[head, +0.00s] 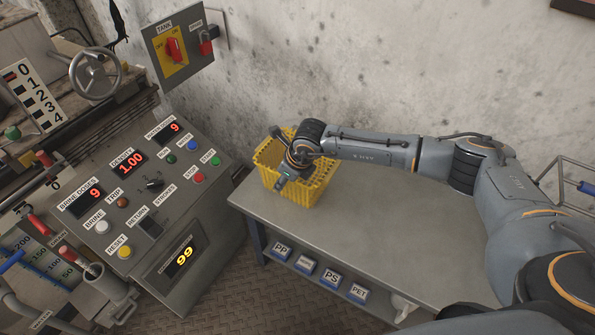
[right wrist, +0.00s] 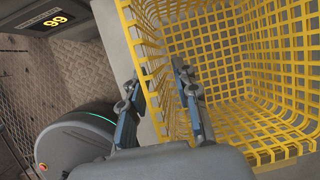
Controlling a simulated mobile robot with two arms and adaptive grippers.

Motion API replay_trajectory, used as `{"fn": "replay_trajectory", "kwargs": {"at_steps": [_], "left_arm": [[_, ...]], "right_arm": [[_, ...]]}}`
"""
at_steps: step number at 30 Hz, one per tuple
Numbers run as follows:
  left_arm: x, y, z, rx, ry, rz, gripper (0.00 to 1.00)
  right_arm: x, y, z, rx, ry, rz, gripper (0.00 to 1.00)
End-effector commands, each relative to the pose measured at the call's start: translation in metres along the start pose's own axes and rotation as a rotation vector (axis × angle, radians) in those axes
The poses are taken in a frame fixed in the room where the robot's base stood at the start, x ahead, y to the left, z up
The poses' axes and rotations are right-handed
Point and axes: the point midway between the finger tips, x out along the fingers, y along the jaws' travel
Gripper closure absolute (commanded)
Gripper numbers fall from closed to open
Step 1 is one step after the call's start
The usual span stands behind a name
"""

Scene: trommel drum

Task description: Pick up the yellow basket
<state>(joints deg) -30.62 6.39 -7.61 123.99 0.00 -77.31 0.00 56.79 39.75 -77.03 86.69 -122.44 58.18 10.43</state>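The yellow basket (head: 318,189) is an open mesh crate standing upright at the left end of the grey table (head: 390,232). It fills much of the right wrist view (right wrist: 225,50), seen from above, and looks empty there. My right gripper (head: 284,178) is at the basket's near left side, partly covering it in the head view. In the right wrist view its two fingers (right wrist: 157,85) are apart, one outside the basket's side wall and one inside, with the mesh wall between them. My left gripper is in neither view.
A control panel (head: 140,190) with displays and buttons stands left of the table. A concrete wall (head: 400,60) is behind. Labelled boxes (head: 331,280) sit on the shelf under the table. The tabletop right of the basket is clear.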

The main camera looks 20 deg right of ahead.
Motion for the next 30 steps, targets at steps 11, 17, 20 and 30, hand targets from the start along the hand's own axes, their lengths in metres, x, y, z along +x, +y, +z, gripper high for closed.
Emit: {"fn": "replay_trajectory", "kwargs": {"at_steps": [11, 17, 20, 30], "left_arm": [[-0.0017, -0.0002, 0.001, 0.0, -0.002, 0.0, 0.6], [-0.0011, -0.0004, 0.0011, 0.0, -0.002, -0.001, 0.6], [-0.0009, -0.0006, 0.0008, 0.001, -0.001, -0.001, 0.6], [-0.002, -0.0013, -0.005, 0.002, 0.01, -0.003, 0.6]], "right_arm": [[0.0003, 0.0002, 0.0, 0.0, 0.0, 0.0, 0.76], [0.0003, 0.0001, 0.0, 0.0, 0.0, 0.0, 1.0], [0.0003, 0.0001, 0.0, 0.0, 0.0, 0.0, 1.0], [-0.0008, -0.0002, 0.001, 0.0, -0.002, 0.0, 1.0]]}}
